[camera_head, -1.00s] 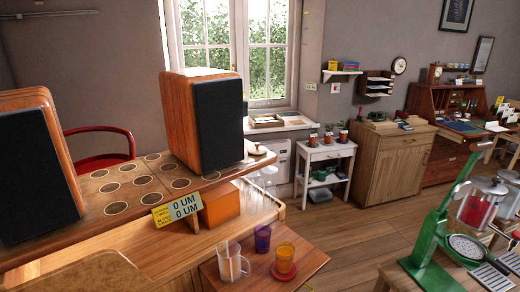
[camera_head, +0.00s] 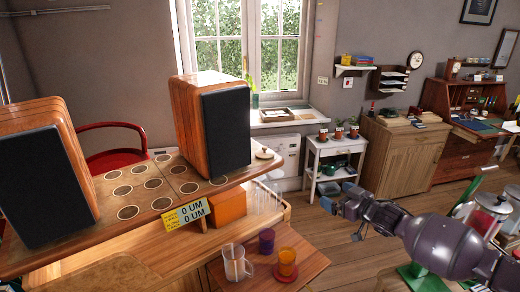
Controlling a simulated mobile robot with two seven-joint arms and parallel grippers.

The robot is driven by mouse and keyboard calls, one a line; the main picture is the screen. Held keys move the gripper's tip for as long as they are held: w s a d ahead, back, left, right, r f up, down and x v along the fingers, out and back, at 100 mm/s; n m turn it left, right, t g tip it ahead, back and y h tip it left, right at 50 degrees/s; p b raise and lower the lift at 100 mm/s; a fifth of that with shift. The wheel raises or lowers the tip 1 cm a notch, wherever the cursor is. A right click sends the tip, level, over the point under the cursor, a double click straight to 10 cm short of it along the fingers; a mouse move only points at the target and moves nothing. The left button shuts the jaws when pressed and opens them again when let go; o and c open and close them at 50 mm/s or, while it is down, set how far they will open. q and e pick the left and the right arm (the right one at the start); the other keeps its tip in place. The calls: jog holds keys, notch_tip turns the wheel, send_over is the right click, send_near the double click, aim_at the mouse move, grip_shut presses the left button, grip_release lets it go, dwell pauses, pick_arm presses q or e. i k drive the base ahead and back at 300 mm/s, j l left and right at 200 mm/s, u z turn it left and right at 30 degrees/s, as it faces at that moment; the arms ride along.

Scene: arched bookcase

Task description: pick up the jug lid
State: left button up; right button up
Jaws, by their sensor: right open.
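A small round pale lid with a knob (camera_head: 264,154), which looks like the jug lid, lies on the right end of the upper wooden shelf, beside the right speaker. A clear jug (camera_head: 234,264) without a cover stands on the lower wooden surface at the bottom centre. My right gripper (camera_head: 336,196) reaches in from the right, to the right of the lid and apart from it. Its bluish fingertips are spread and nothing shows between them. My left gripper is out of view.
Two large wooden speakers (camera_head: 213,125) stand on the shelf (camera_head: 235,178). Purple (camera_head: 266,241) and orange (camera_head: 287,262) cups stand near the jug. Hanging glasses (camera_head: 268,190) are below the lid. Floor shows between shelf and arm.

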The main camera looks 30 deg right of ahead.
aim_at(264, 154)
jog(key=i+j, duration=0.1)
jog(key=i, duration=0.75)
